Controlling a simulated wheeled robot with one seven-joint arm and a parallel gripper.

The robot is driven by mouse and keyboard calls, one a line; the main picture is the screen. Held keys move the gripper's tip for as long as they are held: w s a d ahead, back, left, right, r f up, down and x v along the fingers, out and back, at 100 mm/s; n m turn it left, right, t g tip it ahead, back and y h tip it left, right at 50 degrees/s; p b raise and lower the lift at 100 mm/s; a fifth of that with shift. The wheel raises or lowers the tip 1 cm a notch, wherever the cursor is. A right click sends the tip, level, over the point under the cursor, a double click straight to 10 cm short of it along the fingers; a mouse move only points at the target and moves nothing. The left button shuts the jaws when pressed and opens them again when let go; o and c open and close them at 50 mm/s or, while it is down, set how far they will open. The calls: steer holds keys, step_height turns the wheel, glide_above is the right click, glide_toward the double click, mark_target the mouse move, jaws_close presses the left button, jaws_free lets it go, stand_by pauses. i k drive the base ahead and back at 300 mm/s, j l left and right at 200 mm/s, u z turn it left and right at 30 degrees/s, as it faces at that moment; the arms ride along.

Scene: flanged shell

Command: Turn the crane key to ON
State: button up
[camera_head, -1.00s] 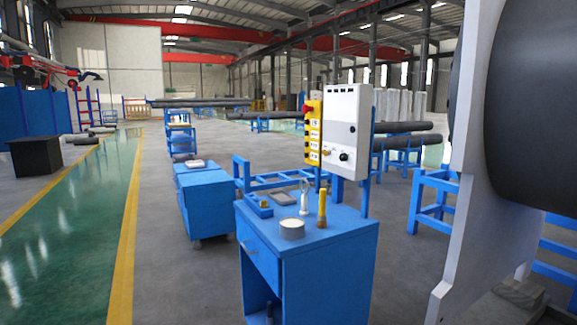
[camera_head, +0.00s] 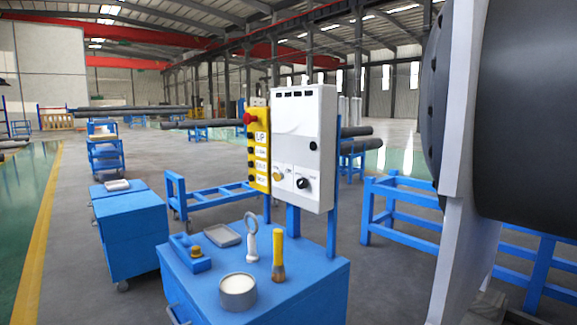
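A white control box (camera_head: 303,147) is mounted on blue posts above a blue cabinet (camera_head: 290,290). Near its bottom edge are a brass-coloured round switch (camera_head: 278,175) and a black knob (camera_head: 302,183). Which of these is the crane key, and which way it points, is too small to tell. A yellow pendant (camera_head: 257,150) with a red button on top and several labelled buttons hangs at the box's left side. My gripper is not in view.
On the cabinet top stand a round tin (camera_head: 238,291), a yellow-handled brush (camera_head: 278,254), a ring-topped tool (camera_head: 250,237), a grey tray (camera_head: 222,235) and a blue block (camera_head: 190,252). A large flanged shell (camera_head: 525,120) fills the right side. Open floor lies left.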

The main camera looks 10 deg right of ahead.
mark_target(276, 178)
steer(key=i+j+z, duration=0.1)
steer(key=j+z, duration=0.15)
steer(key=z, duration=0.15)
steer(key=i+j+z, duration=0.1)
steer(key=j+z, duration=0.15)
steer(key=z, duration=0.2)
steer(key=i+j+z, duration=0.1)
steer(key=j+z, duration=0.15)
steer(key=j, duration=0.85)
steer(key=j+z, duration=0.25)
steer(key=j, duration=2.75)
